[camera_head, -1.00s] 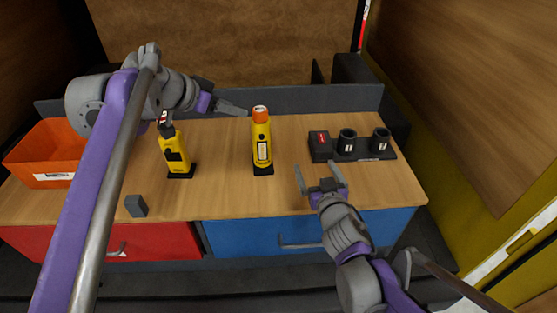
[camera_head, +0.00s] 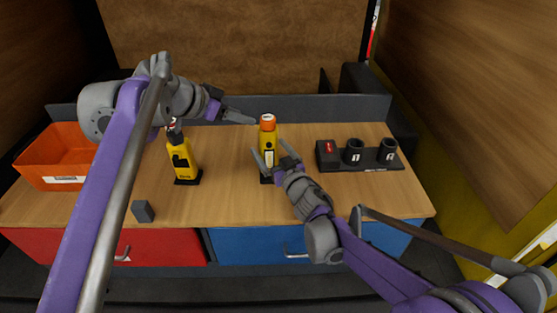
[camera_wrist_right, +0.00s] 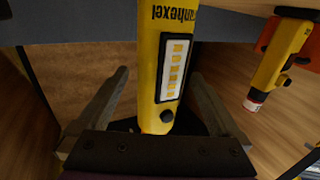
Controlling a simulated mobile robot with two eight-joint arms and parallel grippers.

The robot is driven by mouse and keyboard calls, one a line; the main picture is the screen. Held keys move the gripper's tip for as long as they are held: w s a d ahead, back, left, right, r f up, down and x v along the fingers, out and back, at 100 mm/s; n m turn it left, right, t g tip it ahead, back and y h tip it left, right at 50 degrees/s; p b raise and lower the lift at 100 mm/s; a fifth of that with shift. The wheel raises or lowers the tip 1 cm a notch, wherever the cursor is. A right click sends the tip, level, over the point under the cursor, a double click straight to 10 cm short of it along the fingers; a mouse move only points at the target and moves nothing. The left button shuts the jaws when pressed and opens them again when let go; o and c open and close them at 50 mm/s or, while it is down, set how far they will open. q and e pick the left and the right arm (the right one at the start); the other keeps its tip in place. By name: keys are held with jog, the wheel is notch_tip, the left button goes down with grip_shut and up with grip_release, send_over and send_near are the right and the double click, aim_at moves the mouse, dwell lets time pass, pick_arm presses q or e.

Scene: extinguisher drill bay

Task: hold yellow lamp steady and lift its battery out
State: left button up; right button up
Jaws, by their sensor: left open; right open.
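The yellow lamp (camera_head: 268,141) stands upright at the middle of the bench. It has an orange head and a pale light panel, and a black block (camera_head: 265,180) at its foot, largely hidden by my right gripper. In the right wrist view the lamp (camera_wrist_right: 163,110) appears upside down between the fingers. My right gripper (camera_head: 271,156) is open, with one finger on each side of the lamp's lower body; I cannot tell whether they touch. My left gripper (camera_head: 243,118) is open beside the lamp's orange head, on its left, apparently apart from it.
A second yellow tool (camera_head: 183,155) with a black base stands to the left. An orange bin (camera_head: 58,158) is at the far left, a small grey block (camera_head: 143,211) in front. A dark rack (camera_head: 376,165) with two cups and a red-labelled block stands right.

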jog(key=shift+x, duration=1.05)
grip_shut()
